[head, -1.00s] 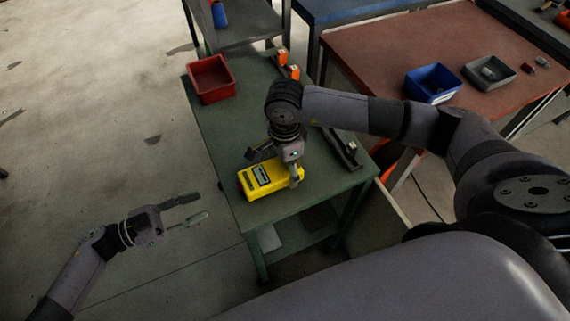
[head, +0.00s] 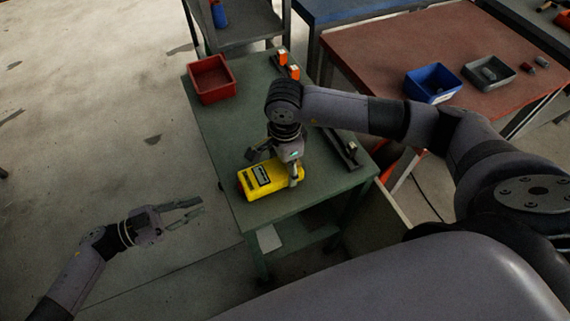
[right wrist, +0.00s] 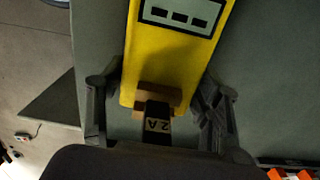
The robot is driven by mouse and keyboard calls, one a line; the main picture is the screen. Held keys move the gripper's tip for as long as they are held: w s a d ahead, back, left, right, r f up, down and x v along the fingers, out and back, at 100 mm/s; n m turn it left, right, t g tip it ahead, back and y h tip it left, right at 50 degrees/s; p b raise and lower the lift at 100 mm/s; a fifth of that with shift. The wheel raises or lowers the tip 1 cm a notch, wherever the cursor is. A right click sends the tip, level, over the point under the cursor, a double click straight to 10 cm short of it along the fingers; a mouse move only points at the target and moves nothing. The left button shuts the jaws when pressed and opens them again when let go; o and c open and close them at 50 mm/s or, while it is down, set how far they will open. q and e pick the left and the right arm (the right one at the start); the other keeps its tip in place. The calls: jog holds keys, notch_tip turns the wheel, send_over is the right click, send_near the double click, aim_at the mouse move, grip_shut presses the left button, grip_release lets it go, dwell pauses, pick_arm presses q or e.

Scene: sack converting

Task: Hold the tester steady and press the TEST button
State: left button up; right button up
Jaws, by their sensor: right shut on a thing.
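The yellow tester (head: 274,191) lies on the green table (head: 228,150), its dark-framed display facing up. A reddish part shows at its left end; I cannot make out a TEST button. My right gripper (head: 277,168) is shut on the tester, one finger on each side. In the right wrist view, the tester (right wrist: 170,65) lies between the fingers, with a brown block (right wrist: 158,97) and a dark piece marked "2A" at its near end. My left gripper (head: 198,208) is open and empty, left of the table, apart from the tester.
A red bin (head: 211,97) stands at the table's far left corner. Orange-and-white items (head: 288,66) sit along the far right edge, and a dark rail (head: 345,150) lies at the right. A brown table (head: 380,55) holds a blue bin (head: 433,97) and a grey tray (head: 488,90).

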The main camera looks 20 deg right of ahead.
pick_arm(q)
grip_shut()
dwell(1.2)
jog(key=m+t+y, duration=0.2)
jog(key=m+t, duration=0.2)
jog(key=m, duration=0.1)
jog(key=a+m+t+y, duration=0.1)
jog(key=m+t+y, duration=0.1)
jog(key=m+t, duration=0.2)
jog(key=r+m+t+y, duration=0.1)
jog(key=m+t+y, duration=0.1)
jog(key=m+t, duration=0.2)
jog(key=shift+a+m, duration=0.3)
jog(key=shift+m, duration=0.8)
